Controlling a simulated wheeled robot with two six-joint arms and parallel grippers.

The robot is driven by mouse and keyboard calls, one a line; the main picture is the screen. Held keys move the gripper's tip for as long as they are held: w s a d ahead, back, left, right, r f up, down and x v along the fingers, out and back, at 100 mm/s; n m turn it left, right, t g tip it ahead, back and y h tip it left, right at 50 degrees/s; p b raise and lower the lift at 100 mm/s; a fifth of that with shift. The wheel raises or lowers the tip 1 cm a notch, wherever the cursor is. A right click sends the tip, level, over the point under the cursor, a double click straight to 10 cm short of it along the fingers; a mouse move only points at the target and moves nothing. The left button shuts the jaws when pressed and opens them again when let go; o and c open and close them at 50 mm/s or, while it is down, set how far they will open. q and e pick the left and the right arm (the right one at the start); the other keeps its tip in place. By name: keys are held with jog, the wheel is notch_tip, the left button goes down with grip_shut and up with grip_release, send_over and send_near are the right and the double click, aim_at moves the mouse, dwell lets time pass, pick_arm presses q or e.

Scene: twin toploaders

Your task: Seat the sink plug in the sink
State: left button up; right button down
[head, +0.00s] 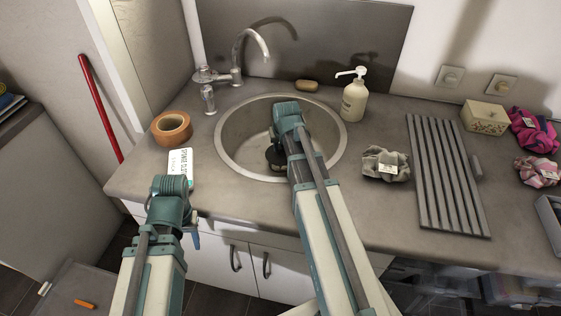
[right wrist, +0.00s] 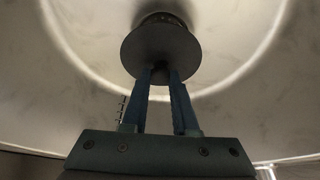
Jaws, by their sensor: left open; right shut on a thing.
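The round steel sink (head: 228,158) is set in the grey counter. My right gripper (right wrist: 160,75) is over the bowl and shut on the sink plug (right wrist: 160,48), a dark round disc held by its stem. In the head view the plug (head: 275,158) shows low inside the bowl, partly hidden by my right arm. A dark round shape shows just beyond the disc in the right wrist view; I cannot tell whether it is the drain or the plug's lower part. My left gripper (head: 193,238) is open in front of the counter edge, mostly hidden by its wrist.
The tap (head: 238,62) arches behind the sink. A tape roll (head: 172,129) and a printed card (head: 180,166) lie left of it. A soap dispenser (head: 354,98), a soap bar (head: 306,86), a grey scrunchie (head: 385,164) and a ribbed drainboard (head: 443,175) lie behind or right.

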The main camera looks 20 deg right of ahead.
aim_at(281, 153)
jog(key=shift+f+b, duration=2)
jog(key=shift+f, duration=0.1)
jog(key=shift+f, duration=0.2)
jog(key=c, duration=0.6)
grip_release()
jog(key=shift+r, duration=0.15)
jog(key=p+v, duration=1.2)
jog(key=v, duration=0.1)
jog(key=shift+s+r, duration=0.15)
jog(key=shift+r, duration=0.15)
